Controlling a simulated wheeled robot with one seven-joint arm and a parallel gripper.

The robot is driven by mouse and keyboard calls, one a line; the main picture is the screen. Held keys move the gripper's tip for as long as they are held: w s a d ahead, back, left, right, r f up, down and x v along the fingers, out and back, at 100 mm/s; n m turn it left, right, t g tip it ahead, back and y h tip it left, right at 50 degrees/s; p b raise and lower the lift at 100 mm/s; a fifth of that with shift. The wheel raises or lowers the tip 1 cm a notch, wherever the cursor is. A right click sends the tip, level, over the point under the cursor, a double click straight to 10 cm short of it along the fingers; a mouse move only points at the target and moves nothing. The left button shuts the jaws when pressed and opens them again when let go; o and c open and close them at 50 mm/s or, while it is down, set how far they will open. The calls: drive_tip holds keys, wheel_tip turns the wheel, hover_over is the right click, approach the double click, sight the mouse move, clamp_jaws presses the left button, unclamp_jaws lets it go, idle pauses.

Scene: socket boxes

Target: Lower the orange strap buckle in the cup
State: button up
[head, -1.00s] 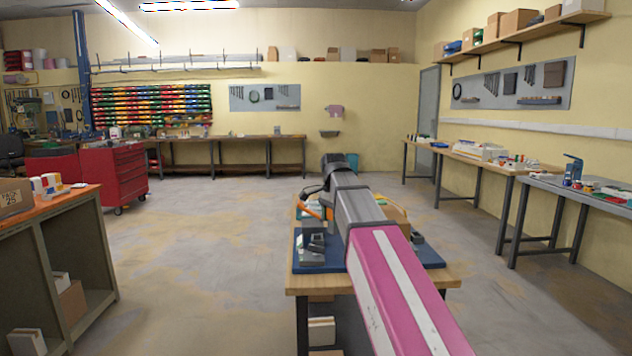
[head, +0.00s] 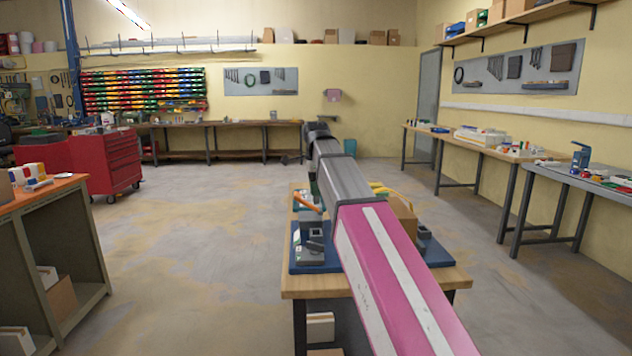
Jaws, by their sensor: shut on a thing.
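A slim orange piece (head: 307,202) shows just left of my arm, above the left part of the small table; it may be the strap buckle, but it is too small to be sure. My pink and grey arm reaches from the lower right over the table. Its far end bends down out of sight, and my gripper is hidden behind it. I cannot make out the cup. Grey blocks (head: 311,241) stand on a blue board (head: 308,268) below the orange piece.
The small wooden table (head: 312,284) also holds a cardboard box (head: 403,216) right of my arm. An orange-topped bench (head: 40,192) stands at left, a red tool cabinet (head: 106,163) behind it. Benches (head: 555,172) line the right wall. The floor around the table is clear.

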drive_tip(key=shift+f, duration=4.85)
drive_tip(key=shift+f, duration=0.2)
drive_tip(key=shift+f, duration=0.9)
drive_tip(key=shift+f, duration=0.9)
drive_tip(key=o, duration=1.1)
drive_tip(key=shift+r, duration=0.1)
wheel_tip(320, 180, up, 10)
drive_tip(key=shift+f, duration=0.1)
drive_tip(key=shift+r, duration=0.45)
